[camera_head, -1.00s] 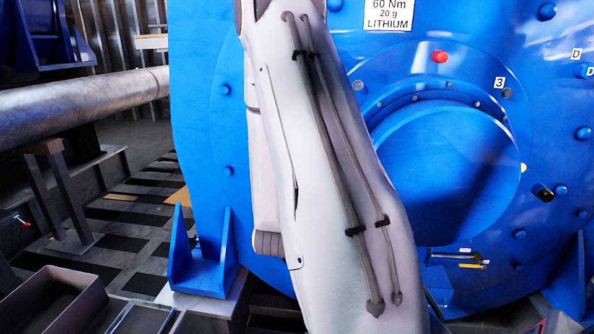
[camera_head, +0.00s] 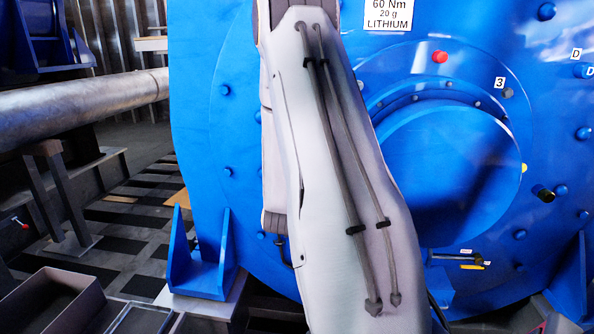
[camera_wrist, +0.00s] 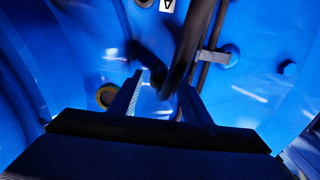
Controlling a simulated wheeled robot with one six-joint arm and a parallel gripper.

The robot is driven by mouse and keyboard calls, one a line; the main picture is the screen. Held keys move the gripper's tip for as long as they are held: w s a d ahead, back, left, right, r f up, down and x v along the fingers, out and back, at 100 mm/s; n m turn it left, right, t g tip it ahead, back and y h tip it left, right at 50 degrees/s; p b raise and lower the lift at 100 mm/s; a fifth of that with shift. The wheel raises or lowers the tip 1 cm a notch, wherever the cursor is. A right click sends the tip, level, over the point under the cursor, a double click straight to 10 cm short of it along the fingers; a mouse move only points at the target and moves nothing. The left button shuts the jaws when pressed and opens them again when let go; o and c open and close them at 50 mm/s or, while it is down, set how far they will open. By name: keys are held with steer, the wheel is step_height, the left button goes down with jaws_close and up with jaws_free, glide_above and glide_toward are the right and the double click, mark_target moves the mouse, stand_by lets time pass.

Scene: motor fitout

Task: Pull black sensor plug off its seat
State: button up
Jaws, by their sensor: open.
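In the wrist view my gripper (camera_wrist: 160,80) is open, with its two fingers pointing at the blue motor face. A dark, blurred, rounded piece that looks like the black sensor plug (camera_wrist: 149,63) lies at the fingertips, roughly between them. A thick black cable (camera_wrist: 198,35) runs down from the top and passes by the right finger. I cannot tell whether either finger touches the plug or how the plug sits on its seat. In the head view my arm hides the gripper.
The blue motor housing (camera_head: 205,120) fills the background, with several bolts and a red cap (camera_head: 439,57). In the wrist view a yellow-rimmed ring (camera_wrist: 106,95) is left of the fingers, and a grey clip (camera_wrist: 212,57) holds thin lines. Open trays (camera_head: 55,300) stand at lower left.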

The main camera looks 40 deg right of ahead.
steer(key=shift+w+d, duration=0.45)
steer(key=shift+d, duration=0.1)
stand_by(0.9)
jaws_close()
steer(key=shift+a, duration=0.1)
steer(key=shift+v, duration=2.95)
